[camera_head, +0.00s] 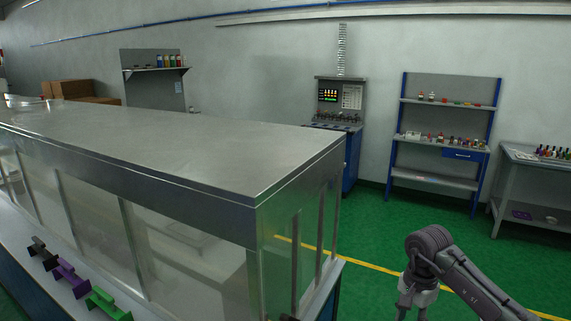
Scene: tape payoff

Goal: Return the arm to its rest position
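My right arm (455,268) comes in from the lower right, its dark grey links bent at a joint. Its lower end runs down to the bottom edge of the picture, in front of the green floor and to the right of the machine. The fingertips are cut off there, so whether the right gripper is open or shut does not show. Nothing seems to hang from the visible part of the arm. My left arm and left gripper are not in view.
A long metal-topped machine (190,150) with clear side panels fills the left. Black (42,254), purple (70,277) and green (107,304) brackets lie along its front ledge. A control console (340,95), blue-framed shelf (443,127) and grey bench (535,180) stand behind. Green floor (400,225) is clear.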

